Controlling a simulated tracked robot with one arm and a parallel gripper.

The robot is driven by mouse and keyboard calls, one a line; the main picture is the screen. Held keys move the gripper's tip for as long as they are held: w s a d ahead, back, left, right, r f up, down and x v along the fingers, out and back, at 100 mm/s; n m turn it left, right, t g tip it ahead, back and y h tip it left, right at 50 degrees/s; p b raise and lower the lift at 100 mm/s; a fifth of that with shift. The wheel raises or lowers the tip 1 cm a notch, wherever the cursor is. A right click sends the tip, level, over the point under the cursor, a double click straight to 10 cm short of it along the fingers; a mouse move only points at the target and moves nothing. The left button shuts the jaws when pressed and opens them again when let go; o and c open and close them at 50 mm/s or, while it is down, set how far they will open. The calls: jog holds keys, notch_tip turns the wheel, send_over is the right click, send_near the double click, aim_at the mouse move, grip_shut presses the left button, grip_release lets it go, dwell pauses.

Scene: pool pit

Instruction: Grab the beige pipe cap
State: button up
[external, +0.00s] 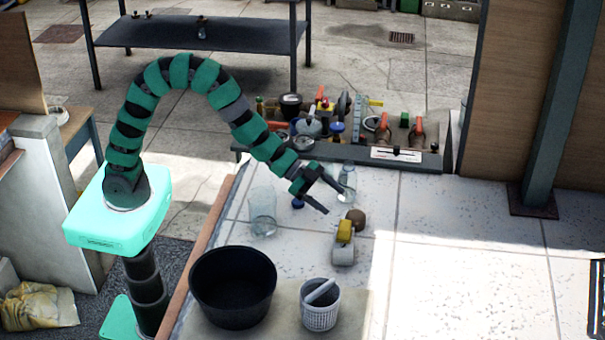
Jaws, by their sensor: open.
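My gripper (333,199) is open and empty. Its fingers point down and to the right above the white tiled surface (455,235). Below and to the right of the fingertips is a small cluster: a brown round piece (357,217), a yellow block (344,231) and a pale beige-grey piece (343,254) in front. The pale piece best matches the beige pipe cap, but I cannot tell for sure. The gripper is apart from all of these. A clear bottle (347,178) stands close behind the fingers.
A clear glass container (263,212) and a small blue item (298,203) stand left of the gripper. A black tub (233,287) and a grey basket (321,309) are in front. A crowded tool tray (430,160) lies behind.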

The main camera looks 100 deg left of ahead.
aim_at(356, 218)
jog(key=shift+p+x, duration=0.9)
jog(key=shift+x, duration=4.1)
jog(key=c, duration=0.7)
